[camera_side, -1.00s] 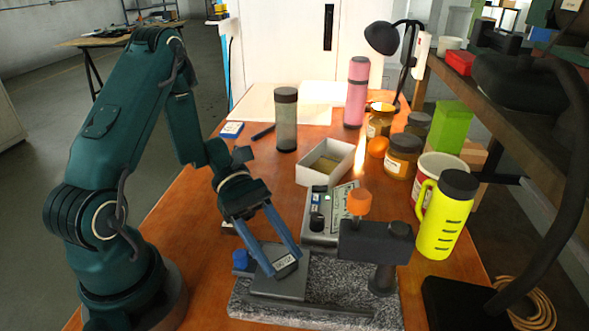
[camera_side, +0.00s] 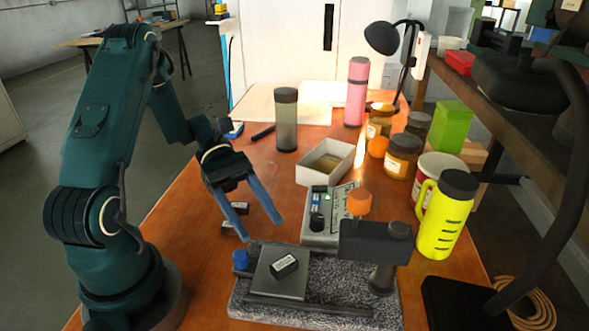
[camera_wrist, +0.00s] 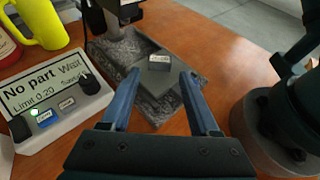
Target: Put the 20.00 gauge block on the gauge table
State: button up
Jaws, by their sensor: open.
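A small dark gauge block (camera_side: 284,265) with a pale label lies on the grey gauge table (camera_side: 268,284), on the speckled granite base (camera_side: 335,278). Its label is too small to read surely. In the wrist view the block (camera_wrist: 159,59) sits toward the far part of the plate (camera_wrist: 155,82). My gripper (camera_side: 261,231) is open and empty, above and behind the block, apart from it. In the wrist view my open fingers (camera_wrist: 158,74) point toward the plate, with nothing between them.
More dark blocks (camera_side: 240,208) lie on the wooden table behind my fingers. The gauge's display box (camera_wrist: 55,92) reads "No part" and "Wait". The dark gauge head (camera_side: 375,242) overhangs the base at right. A white box (camera_side: 325,162), jars and a yellow bottle (camera_side: 445,215) stand farther off.

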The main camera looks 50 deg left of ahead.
jog(key=v, duration=0.5)
jog(key=s+d+r+m+t+y, duration=0.2)
jog(key=m+y, duration=0.4)
jog(key=m, duration=0.3)
jog(key=s+d+r+m+t+y, duration=0.3)
jog(key=d+r+m+y, duration=0.2)
jog(key=m+y, duration=0.2)
jog(key=shift+m+t, duration=0.3)
jog(key=shift+m, duration=0.7)
